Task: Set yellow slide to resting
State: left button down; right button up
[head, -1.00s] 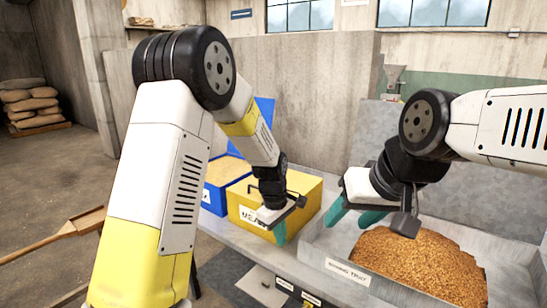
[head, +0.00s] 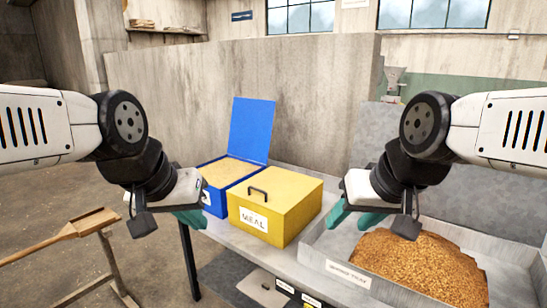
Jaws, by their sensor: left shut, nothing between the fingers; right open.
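A yellow box (head: 290,209) labelled MEAL stands on the bench. Its yellow top (head: 285,184) is shut over it, with a dark handle (head: 258,191) near the front left. No part is clearly marked as a slide, and I cannot tell whether the top slides or hinges. My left gripper (head: 188,215) is shut and empty, left of the yellow box, in front of the blue box. My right gripper (head: 352,215) is open and empty, right of the yellow box and above the left end of the grain tray.
A blue box (head: 214,206) with its lid (head: 251,130) raised holds pale grain behind the yellow box. A metal tray (head: 318,250) of brown grain fills the bench's right side. A grey wall rises behind.

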jog(key=c, duration=0.7)
jog(key=shift+w, duration=0.2)
grip_shut()
jog(key=w+a+f+n+g, duration=0.2)
jog(key=w+f+n, duration=0.1)
jog(key=w+f, duration=0.5)
jog(key=w+a+f+n+g, duration=0.25)
jog(key=w+f, duration=0.35)
jog(key=w, duration=0.3)
jog(key=shift+w+a+f+n+g+h, duration=0.1)
jog(key=shift+w+f+n+g+h, duration=0.5)
jog(key=shift+f, duration=5.4)
jog(key=shift+w+a+f+n+t+h, duration=0.15)
jog(key=shift+w+f+n, duration=0.9)
jog(key=shift+f, duration=4.9)
jog(key=shift+w+d+f+n+g+h, duration=0.1)
jog(key=shift+w+f+n+g+h, duration=0.75)
jog(key=shift+f, duration=5.15)
